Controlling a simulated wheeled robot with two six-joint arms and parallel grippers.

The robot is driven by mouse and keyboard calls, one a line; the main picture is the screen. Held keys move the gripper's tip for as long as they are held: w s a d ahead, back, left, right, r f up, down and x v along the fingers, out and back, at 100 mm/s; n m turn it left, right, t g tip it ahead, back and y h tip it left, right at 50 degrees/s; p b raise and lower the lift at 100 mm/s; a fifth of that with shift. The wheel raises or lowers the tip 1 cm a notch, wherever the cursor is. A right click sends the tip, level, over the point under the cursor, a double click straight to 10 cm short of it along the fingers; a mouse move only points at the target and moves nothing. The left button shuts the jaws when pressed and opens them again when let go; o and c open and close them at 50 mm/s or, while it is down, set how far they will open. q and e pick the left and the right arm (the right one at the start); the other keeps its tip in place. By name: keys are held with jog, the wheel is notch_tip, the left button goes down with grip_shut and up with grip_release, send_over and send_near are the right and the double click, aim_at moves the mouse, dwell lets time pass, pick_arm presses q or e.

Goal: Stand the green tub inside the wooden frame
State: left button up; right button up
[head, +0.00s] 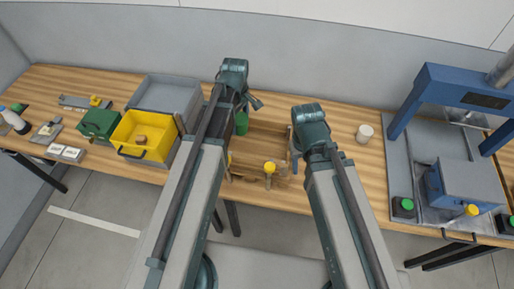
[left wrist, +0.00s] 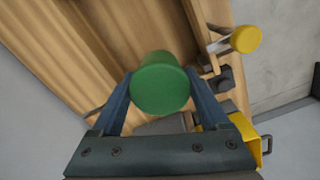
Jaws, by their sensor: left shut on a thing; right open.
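The green tub (head: 241,123) is upright between the fingers of my left gripper (head: 246,108), at the back left of the wooden frame (head: 268,130). In the left wrist view the tub (left wrist: 160,82) fills the space between both fingers, and its round green top faces the camera. Whether its base is above the frame or touches anything inside it is hidden. My right gripper (head: 294,150) is open and empty at the frame's right side. My left arm covers part of the frame's left side.
A yellow-topped item (head: 270,169) stands at the frame's front. A yellow bin (head: 143,138), a grey tray (head: 168,95) and a green box (head: 98,124) are at left. A white cup (head: 364,133) and a blue press (head: 425,95) are at right. Table around the cup is clear.

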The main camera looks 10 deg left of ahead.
pick_arm(q)
jog(key=shift+w+f+b, duration=0.2)
jog(key=shift+f+b, duration=0.05)
jog(key=shift+f, duration=0.2)
jog(key=shift+w+f+b, duration=0.2)
jog(key=shift+f+b, duration=0.05)
jog(key=shift+f, duration=0.2)
jog(key=shift+w+f, duration=0.1)
jog(key=shift+w, duration=0.1)
notch_tip(320, 180, down, 10)
jog(key=b, duration=1)
pick_arm(e)
notch_tip(320, 180, down, 12)
jog(key=w, duration=0.1)
jog(key=shift+r, duration=0.1)
pick_arm(q)
jog(key=o, duration=1.5)
